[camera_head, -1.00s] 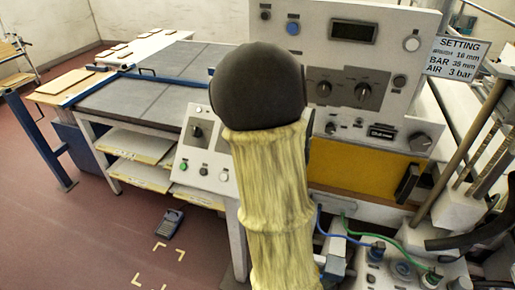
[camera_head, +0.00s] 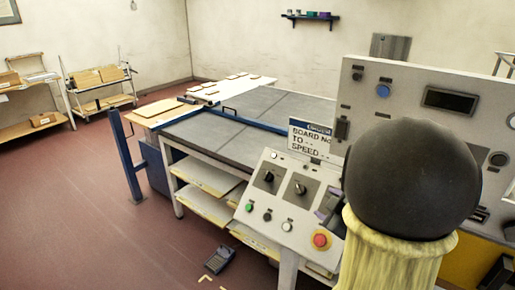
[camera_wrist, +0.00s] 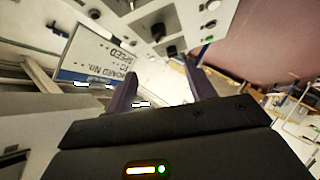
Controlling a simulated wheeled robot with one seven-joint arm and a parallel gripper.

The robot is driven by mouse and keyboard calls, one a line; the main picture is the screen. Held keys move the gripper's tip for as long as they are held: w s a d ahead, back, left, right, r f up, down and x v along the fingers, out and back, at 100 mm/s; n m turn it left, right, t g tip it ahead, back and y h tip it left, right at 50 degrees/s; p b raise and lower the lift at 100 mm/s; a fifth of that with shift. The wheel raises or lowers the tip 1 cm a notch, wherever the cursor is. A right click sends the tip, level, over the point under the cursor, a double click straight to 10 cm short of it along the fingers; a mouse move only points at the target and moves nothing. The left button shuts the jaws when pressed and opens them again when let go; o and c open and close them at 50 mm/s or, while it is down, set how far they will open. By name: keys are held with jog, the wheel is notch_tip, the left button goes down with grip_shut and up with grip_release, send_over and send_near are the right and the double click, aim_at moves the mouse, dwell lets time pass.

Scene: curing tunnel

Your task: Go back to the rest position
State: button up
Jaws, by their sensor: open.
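My gripper (camera_wrist: 161,66) shows in the wrist view with its two dark fingers spread apart and nothing between them. In the head view my arm, in a yellow sleeve with a black rounded joint, stands at the lower right and hides most of my gripper. The sloped control panel (camera_head: 266,223), with knobs, green and white buttons and a red stop button, is just left of my arm. A sign (camera_head: 311,137) reading BOARD No., TO and SPEED stands behind it. In the wrist view the sign (camera_wrist: 95,55) appears upside down, left of the fingers.
A tall grey control cabinet (camera_head: 408,100) stands behind my arm. A grey-topped table (camera_head: 215,142) with a blue rail and lower shelves is beyond the panel. A dark handheld device (camera_head: 219,259) lies on the floor. The red floor (camera_head: 85,190) at left is open, with board racks (camera_head: 100,88) beyond.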

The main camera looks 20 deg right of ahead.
jog(key=s+a+f+m+g, duration=0.4)
jog(key=s+a+f+g, duration=0.1)
jog(key=a, duration=0.4)
jog(key=s+a+f+m+g, duration=0.4)
jog(key=s+a+m+g, duration=0.1)
jog(key=a, duration=0.4)
jog(key=shift+s+a+f, duration=0.25)
jog(key=shift+a+f, duration=0.15)
jog(key=shift+c, duration=0.2)
